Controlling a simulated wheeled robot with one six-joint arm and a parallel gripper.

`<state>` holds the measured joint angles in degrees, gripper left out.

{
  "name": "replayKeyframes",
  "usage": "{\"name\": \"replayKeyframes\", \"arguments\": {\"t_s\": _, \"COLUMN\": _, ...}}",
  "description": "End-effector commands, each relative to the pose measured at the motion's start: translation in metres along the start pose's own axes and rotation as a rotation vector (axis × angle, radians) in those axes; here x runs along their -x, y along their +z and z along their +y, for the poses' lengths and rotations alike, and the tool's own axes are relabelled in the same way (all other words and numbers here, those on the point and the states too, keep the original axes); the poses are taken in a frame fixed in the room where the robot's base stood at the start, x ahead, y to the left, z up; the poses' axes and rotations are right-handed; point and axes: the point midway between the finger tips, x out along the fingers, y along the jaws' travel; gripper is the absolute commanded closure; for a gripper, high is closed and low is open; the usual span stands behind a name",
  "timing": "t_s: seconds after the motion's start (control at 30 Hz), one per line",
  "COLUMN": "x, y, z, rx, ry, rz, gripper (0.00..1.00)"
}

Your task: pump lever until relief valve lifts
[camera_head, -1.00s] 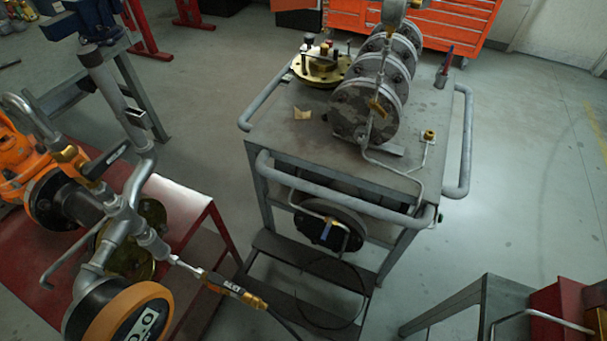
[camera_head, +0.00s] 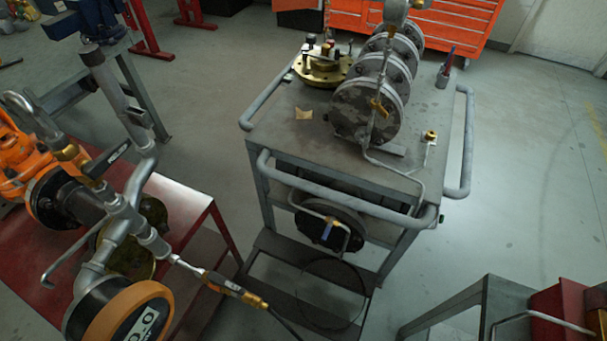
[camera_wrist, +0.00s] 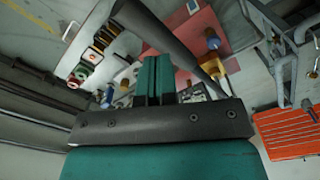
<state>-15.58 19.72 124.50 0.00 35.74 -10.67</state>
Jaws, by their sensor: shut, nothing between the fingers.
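My gripper (camera_wrist: 155,80) shows in the wrist view as two teal fingers pressed together, with nothing between them. A dark bar (camera_wrist: 185,45) crosses behind the fingertips; I cannot tell if it is the pump lever or if they touch. In the head view, an orange-bodied assembly (camera_head: 15,155) with a black handle (camera_head: 105,160) stands at the left. Grey pipework (camera_head: 122,215) joins it to a round orange-rimmed gauge (camera_head: 125,320), whose display is cut off and hard to read. I cannot identify the relief valve surely. My gripper is not seen in the head view.
A grey cart (camera_head: 290,145) carries a flanged grey vessel (camera_head: 367,110) and a brass flange (camera_head: 320,70). A hose with a brass fitting (camera_head: 235,290) runs beside the red bench (camera_head: 180,205). An orange tool cabinet (camera_head: 440,20) stands behind.

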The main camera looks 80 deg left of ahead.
Motion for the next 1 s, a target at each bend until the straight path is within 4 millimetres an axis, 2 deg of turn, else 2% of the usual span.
{"name": "replayKeyframes", "arguments": {"t_s": 0.2, "x": -0.031, "y": 0.001, "z": 0.000, "rx": 0.000, "ry": -0.001, "rz": -0.003, "gripper": 1.00}}
{"name": "replayKeyframes", "arguments": {"t_s": 1.0, "x": -0.136, "y": 0.000, "z": 0.000, "rx": 0.000, "ry": -0.001, "rz": -0.002, "gripper": 1.00}}
